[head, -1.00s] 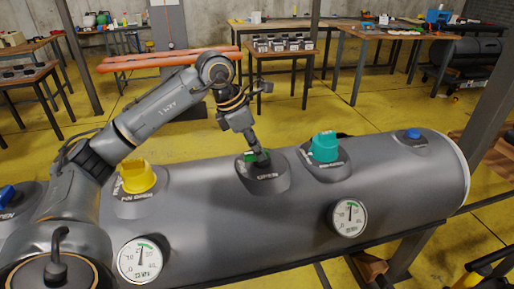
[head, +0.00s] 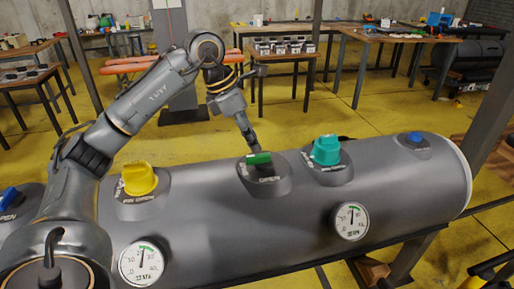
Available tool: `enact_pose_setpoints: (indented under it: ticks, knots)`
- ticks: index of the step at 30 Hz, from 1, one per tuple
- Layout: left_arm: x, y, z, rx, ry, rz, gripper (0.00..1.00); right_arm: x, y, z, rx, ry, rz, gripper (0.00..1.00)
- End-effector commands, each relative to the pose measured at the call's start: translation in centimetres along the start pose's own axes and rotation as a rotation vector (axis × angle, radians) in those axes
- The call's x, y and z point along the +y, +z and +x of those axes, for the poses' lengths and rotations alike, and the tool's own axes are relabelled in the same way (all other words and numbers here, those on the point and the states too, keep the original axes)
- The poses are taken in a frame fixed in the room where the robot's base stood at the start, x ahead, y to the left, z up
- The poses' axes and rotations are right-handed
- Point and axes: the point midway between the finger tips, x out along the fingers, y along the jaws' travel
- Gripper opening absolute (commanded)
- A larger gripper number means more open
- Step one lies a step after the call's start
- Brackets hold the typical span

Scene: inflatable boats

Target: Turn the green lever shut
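The green lever (head: 259,158) sits on a dark round base on top of the grey cylinder (head: 220,225), with a white "OPEN" label in front of it. The lever lies roughly left to right in the picture. My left gripper (head: 252,146) is just behind and above the lever, pointing down. Its fingertips are small here, and I cannot tell whether they touch the lever or how far apart they are. My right gripper does not show.
A yellow knob (head: 139,179) is left of the lever and a teal knob (head: 326,150) is close on its right. A blue knob (head: 414,137) is at the right end. Two gauges (head: 141,264) (head: 350,221) face front. Tables (head: 283,58) stand behind.

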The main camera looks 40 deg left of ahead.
Motion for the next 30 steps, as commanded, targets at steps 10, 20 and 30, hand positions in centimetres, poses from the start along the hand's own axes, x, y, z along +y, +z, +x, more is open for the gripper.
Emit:
enact_pose_setpoints:
  ticks: [10,20,30]
  knots:
    - [0.1,0.1,-6.2,-0.002,0.001,0.0,0.38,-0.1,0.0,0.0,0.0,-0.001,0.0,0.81]
    - [0.0,0.0,-7.0,0.0,-0.001,0.0,0.38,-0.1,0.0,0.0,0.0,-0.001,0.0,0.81]
    - [0.0,0.0,-6.9,0.0,-0.001,0.0,0.38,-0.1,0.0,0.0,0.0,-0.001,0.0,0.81]
